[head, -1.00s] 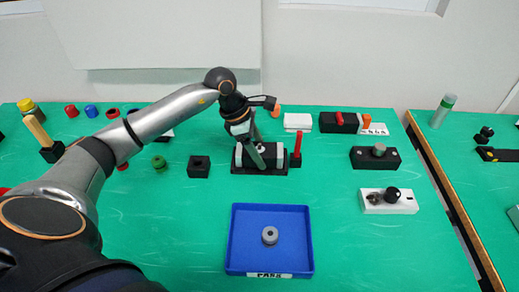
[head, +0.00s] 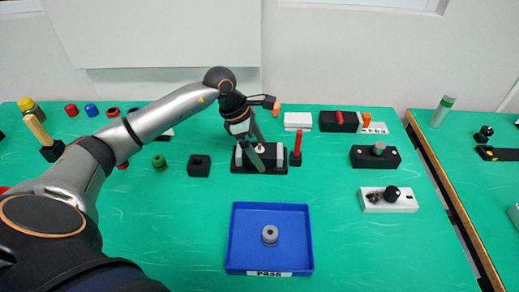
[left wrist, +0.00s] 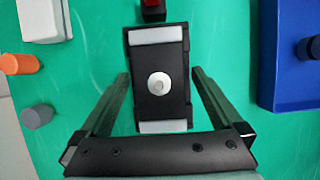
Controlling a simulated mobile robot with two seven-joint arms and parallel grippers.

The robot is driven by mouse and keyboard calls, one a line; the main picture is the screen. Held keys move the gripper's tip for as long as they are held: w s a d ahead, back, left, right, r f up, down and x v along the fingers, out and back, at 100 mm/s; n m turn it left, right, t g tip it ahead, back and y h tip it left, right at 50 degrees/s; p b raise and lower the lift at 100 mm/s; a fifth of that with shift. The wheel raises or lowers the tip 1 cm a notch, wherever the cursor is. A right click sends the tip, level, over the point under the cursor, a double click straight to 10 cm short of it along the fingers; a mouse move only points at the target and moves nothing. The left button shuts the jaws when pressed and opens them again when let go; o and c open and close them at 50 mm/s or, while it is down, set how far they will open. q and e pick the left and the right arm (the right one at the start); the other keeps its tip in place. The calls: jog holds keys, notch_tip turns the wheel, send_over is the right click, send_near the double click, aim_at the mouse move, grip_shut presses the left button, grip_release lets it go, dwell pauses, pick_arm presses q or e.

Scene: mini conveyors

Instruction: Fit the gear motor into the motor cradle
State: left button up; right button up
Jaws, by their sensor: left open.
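The motor cradle (head: 237,168) is a black base with pale grey end blocks, standing mid-table. In the left wrist view the cradle (left wrist: 160,35) shows both end blocks. Between them lies a black body with a round silvery boss, which looks like the gear motor (left wrist: 158,83); in the head view it is mostly hidden by the fingers. My left gripper (head: 259,154) is over it, pointing down. In the left wrist view the gripper (left wrist: 160,76) is open, one finger on each side, with green gaps between fingers and block. My right gripper is out of view.
A red peg in a black holder (head: 295,158) stands close right of the cradle. A black socket block (head: 199,166) is to its left. White and black blocks stand behind and right.

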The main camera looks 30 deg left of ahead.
pick_arm(q)
jog(key=v, duration=1.1)
jog(key=shift+a+r, duration=0.15)
jog(key=shift+r, duration=0.2)
jog(key=shift+s, duration=0.1)
